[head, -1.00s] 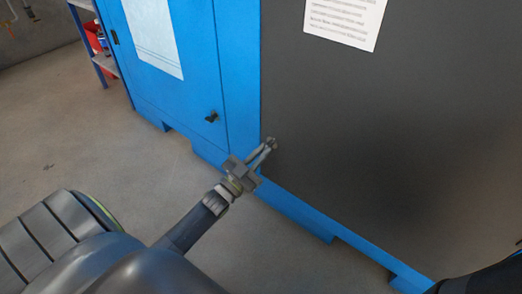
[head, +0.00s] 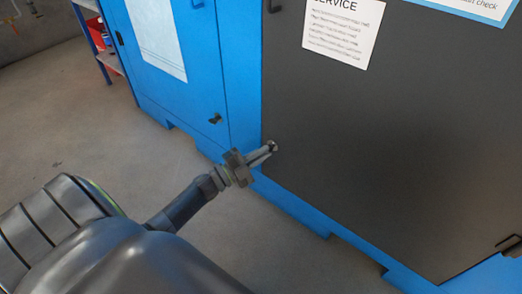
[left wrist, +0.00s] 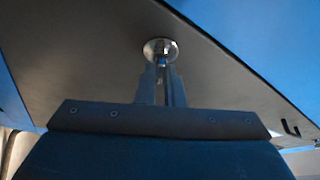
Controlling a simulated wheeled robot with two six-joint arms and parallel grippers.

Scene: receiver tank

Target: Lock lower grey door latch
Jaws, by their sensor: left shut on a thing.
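The grey door (head: 390,130) fills the right of the head view, set in a blue cabinet frame. The lower latch (head: 275,146) is at the door's lower left edge, mostly hidden by my fingertips. In the left wrist view the latch (left wrist: 160,48) shows as a round metal plate with a small piece at its middle. My left gripper (head: 268,151) reaches it from the left, its fingers close together and shut on that middle piece; the fingertips also show in the left wrist view (left wrist: 161,72). How far the latch is turned cannot be told. My right gripper is not in view.
A blue door (head: 180,70) with a black latch (head: 215,119) stands to the left. A paper notice (head: 343,32) is on the grey door. A black handle (head: 509,244) is at its lower right. Open concrete floor (head: 90,140) lies at left.

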